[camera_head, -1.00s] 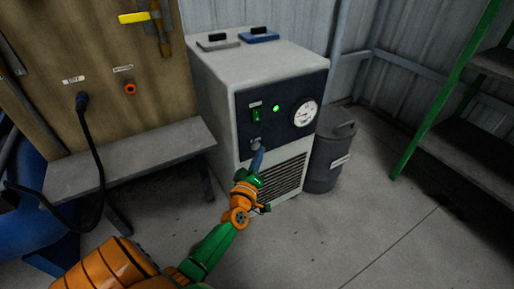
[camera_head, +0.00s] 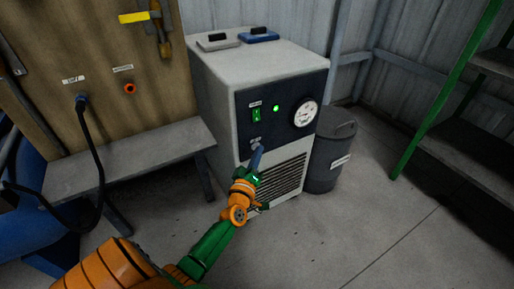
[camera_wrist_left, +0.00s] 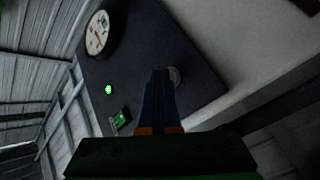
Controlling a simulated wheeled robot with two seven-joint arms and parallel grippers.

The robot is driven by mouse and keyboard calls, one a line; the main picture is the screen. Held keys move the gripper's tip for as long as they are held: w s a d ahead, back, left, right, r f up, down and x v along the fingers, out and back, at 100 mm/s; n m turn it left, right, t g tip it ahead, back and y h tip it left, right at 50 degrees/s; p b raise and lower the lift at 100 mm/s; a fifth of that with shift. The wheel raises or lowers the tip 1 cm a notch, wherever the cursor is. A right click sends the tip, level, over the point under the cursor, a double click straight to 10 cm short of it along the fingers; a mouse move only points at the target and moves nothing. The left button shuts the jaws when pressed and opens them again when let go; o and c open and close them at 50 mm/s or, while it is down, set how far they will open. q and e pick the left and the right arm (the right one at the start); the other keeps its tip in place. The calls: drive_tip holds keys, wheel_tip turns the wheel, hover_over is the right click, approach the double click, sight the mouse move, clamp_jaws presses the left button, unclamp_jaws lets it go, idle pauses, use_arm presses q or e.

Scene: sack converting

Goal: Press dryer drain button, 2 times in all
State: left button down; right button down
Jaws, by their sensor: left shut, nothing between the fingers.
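The dryer (camera_head: 222,105) is a pale grey cabinet with a dark front panel (camera_head: 290,92). My right gripper is out of view.
The panel also has a green rocker switch (camera_head: 256,115), a lit green lamp (camera_head: 276,108) and a round gauge (camera_head: 305,114). A grey bin (camera_head: 325,165) stands right of the dryer. A bench (camera_head: 130,155) is at left, a green-framed shelf (camera_head: 450,85) at right.

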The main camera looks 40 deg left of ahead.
use_arm(q)
drive_tip(key=shift+d, duration=0.1)
idle(0.3)
drive_tip(key=shift+s+d+p, duration=0.35)
drive_tip(key=shift+d+p, duration=0.05)
drive_tip(key=shift+d, duration=0.25)
drive_tip(key=d, duration=0.1)
drive_tip(key=s+d+p, duration=0.1)
drive_tip(key=d, duration=0.1)
drive_tip(key=s+d, duration=0.1)
drive_tip(key=shift+d+p, duration=0.3)
drive_tip(key=shift+p, duration=0.05)
idle(2.2)
